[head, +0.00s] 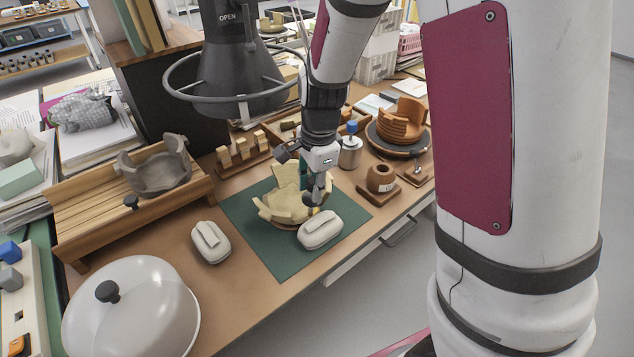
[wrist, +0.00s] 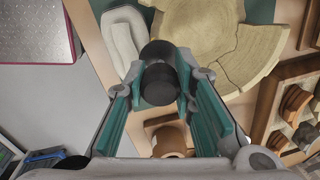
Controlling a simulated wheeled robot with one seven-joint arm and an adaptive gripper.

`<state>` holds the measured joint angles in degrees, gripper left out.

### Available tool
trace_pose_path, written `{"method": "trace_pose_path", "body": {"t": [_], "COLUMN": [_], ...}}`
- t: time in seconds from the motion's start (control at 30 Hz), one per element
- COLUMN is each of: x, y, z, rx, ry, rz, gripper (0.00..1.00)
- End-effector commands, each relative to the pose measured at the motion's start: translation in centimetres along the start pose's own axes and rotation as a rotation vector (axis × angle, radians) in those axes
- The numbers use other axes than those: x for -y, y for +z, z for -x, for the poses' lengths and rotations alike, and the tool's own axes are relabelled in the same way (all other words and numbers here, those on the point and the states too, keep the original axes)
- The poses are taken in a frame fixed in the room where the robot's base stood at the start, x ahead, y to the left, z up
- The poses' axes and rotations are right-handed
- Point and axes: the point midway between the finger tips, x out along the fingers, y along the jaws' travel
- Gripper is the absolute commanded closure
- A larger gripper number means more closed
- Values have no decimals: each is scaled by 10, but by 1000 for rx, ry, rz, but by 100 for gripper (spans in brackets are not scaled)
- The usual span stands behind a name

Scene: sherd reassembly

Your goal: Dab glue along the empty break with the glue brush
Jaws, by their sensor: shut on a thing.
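My gripper (head: 318,192) is over the right side of the cream bowl (head: 268,211), which is partly assembled from sherds on the green mat (head: 268,252). In the wrist view the fingers (wrist: 162,92) are shut on a dark, round-ended handle (wrist: 160,55), which appears to be the glue brush. Its bristles are hidden. In that view the bowl (wrist: 190,28) lies beyond the handle, with seams between its sherds and a separate-looking piece (wrist: 255,58) at right. I cannot tell which break is empty, or whether the brush touches the bowl.
A white rounded block (head: 320,230) sits close in front of the bowl; another (head: 210,243) stands to the left. A brown pot (head: 381,178) and a metal jar with a blue top (head: 350,153) stand to the right. A dark lamp-like hood (head: 240,60) hangs at upper left.

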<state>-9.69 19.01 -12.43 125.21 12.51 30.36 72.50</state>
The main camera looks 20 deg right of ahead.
Motion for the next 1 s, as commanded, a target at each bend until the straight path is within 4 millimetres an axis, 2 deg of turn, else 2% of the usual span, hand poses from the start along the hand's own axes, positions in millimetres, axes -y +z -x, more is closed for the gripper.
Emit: {"method": "trace_pose_path", "body": {"t": [0.47, 0.73, 1.0], "x": [-8, -5, -7], "y": [20, 31, 30], "z": [2, -3, 10], "rx": [0, 1, 0], "ry": [1, 2, 1], "rz": [1, 1, 0], "gripper": [92, 92, 92]}}
